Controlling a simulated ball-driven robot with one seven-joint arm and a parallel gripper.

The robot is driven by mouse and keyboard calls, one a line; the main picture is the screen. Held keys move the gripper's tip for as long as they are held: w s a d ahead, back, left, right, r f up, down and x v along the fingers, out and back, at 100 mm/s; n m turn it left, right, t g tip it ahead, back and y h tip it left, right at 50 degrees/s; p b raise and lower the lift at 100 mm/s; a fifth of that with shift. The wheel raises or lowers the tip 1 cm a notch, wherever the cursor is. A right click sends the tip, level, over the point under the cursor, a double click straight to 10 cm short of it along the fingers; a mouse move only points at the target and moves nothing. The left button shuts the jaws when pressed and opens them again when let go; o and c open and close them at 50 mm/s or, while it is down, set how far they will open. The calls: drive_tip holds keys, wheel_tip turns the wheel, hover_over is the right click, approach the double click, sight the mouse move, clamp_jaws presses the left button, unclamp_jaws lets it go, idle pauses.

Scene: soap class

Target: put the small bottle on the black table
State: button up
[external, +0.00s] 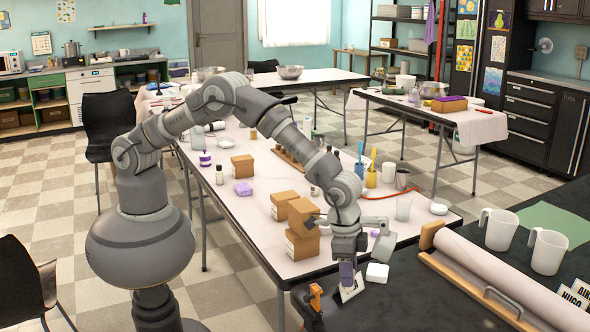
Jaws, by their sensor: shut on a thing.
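My gripper (348,258) points down over the near left part of the black table (395,298). It is shut on a small purple-grey thing (347,274), which looks like the small bottle. The bottle's lower end is at or just above a flat white item (351,290) on the black table. I cannot tell whether they touch. The gripper hides the bottle's upper part.
An orange clamp-like tool (316,297) and a white block (377,272) lie near the gripper. A large paper roll (510,275) and two white mugs (499,229) (548,250) occupy the right. The long white table (232,209) behind holds boxes (285,205), small bottles (219,175) and cups (403,208).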

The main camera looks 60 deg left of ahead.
wheel_tip(320, 180, down, 8)
drive_tip(key=b, duration=0.2)
drive_tip(key=shift+f+b, duration=0.15)
drive_tip(key=shift+b, duration=0.25)
drive_tip(key=shift+f, duration=0.15)
drive_tip(key=o, duration=1)
drive_tip(key=shift+o, duration=0.2)
